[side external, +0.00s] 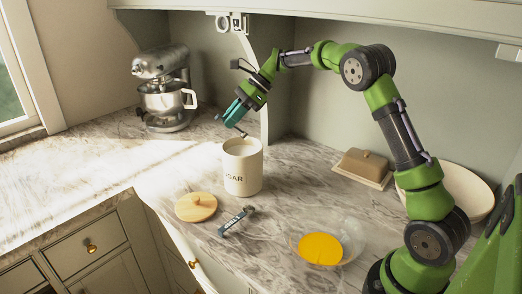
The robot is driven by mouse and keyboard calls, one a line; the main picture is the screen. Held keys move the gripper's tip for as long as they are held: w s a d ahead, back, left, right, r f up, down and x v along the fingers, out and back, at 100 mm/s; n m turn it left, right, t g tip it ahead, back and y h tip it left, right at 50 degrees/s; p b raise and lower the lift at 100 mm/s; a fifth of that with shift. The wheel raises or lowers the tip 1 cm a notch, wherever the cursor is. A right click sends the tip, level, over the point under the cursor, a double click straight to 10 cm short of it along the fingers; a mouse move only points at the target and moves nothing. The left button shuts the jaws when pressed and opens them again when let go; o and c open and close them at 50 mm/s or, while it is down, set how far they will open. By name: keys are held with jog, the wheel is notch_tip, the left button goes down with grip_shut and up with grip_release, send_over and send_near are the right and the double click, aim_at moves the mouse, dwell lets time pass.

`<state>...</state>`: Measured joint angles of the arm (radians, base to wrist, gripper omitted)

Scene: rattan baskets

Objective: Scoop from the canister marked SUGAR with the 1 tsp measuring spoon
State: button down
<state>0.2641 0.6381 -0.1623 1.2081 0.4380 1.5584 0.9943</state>
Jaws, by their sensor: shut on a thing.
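The white canister (242,172) stands upright and open on the marble counter. Its visible letters read "GAR"; the rest of the word is turned out of view. My gripper (234,116) is above the canister, tilted downward, with teal fingers shut on a small thin dark utensil (242,133), apparently a measuring spoon. Its lower end is over or just at the canister mouth; I cannot tell whether it is inside. Its size marking cannot be read. The contents of the canister are hidden. Another grey measuring utensil (236,221) lies on the counter in front of the canister.
A round wooden lid (196,207) lies front-left of the canister. A clear bowl with yellow contents (320,248) is front-right. A butter dish (363,166) and white bowl (470,193) stand right. A stand mixer (165,90) is back left, by the wall.

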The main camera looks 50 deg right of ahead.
jog(key=shift+f, duration=3.6)
jog(key=shift+a+f, duration=0.1)
jog(key=shift+f, duration=0.05)
jog(key=shift+w+a, duration=0.25)
jog(key=shift+a, duration=0.1)
jog(key=shift+s+d, duration=0.2)
jog(key=shift+d, duration=0.15)
jog(key=shift+w+a+g+h, duration=0.2)
jog(key=shift+a+g+h, duration=0.25)
jog(key=shift+h, duration=0.35)
jog(key=shift+d+r, duration=0.15)
jog(key=shift+r, duration=0.05)
notch_tip(320, 180, up, 4)
jog(key=g+h, duration=0.3)
jog(key=h, duration=0.2)
send_over(223, 151)
jog(key=shift+w+d+r, duration=0.2)
jog(key=shift+w, duration=0.05)
